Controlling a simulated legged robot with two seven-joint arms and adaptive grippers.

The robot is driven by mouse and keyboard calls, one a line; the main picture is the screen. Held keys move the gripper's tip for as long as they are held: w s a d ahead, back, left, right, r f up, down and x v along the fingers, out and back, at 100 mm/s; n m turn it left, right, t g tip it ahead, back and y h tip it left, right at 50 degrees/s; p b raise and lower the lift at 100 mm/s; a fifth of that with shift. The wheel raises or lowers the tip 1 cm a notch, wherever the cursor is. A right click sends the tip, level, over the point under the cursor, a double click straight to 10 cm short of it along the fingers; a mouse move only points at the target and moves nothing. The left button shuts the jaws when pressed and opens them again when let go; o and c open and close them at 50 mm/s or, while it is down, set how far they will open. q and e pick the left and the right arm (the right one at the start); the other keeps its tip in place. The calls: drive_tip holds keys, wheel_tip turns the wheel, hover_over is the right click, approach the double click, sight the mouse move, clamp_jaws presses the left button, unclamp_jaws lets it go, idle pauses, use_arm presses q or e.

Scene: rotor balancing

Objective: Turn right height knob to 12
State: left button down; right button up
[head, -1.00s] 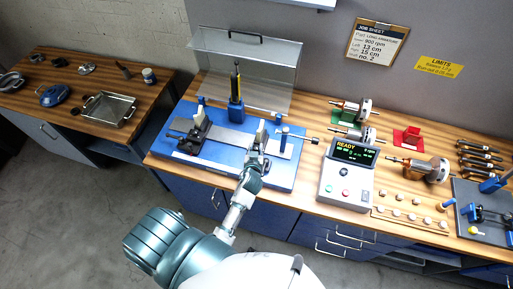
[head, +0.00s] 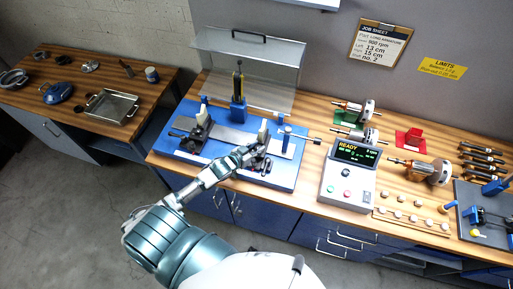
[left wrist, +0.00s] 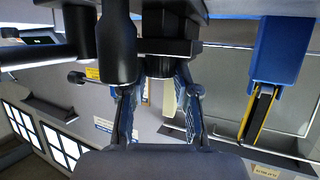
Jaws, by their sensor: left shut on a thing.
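The balancing machine has a blue bed (head: 285,178) with a left support (head: 199,128) and a right support (head: 263,130). My left gripper (head: 254,148) is at the front of the right support. In the left wrist view my two fingers (left wrist: 158,88) are on either side of a dark round knob (left wrist: 160,66) under a black block, the right height knob. The gripper is shut on this knob. In the head view the fingers hide the knob. Its scale or reading cannot be made out. My right gripper is out of view.
The control box (head: 347,180) showing READY is at the right.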

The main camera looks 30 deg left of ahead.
use_arm(q)
drive_tip(key=shift+s+f, duration=0.2)
drive_tip(key=shift+f, duration=0.2)
drive_tip(key=c, duration=1.1)
unclamp_jaws()
drive_tip(key=shift+o, duration=1.3)
drive_tip(key=shift+w+r, duration=0.15)
drive_tip(key=shift+a, duration=0.1)
drive_tip(key=v, duration=1.2)
drive_tip(key=shift+w+a+r, duration=0.1)
